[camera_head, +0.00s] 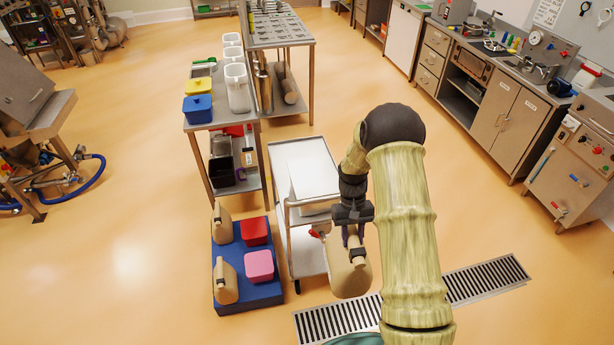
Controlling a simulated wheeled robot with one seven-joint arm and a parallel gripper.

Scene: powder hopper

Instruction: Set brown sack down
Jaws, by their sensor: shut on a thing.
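My gripper (352,238) points down and is shut on the top of the brown sack (350,278). Two similar brown containers, one at the back (222,224) and one at the front (225,284), stand on the left side of the blue platform (254,297). A red tub (254,231) and a pink tub (260,265) sit on its right side.
The cart has a pale sheet-like top (310,165) and a lower shelf. Behind it stands a table (215,123) with yellow and blue tubs. A floor drain grate (488,282) runs beneath my arm. Open floor lies left of the platform and right of my arm.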

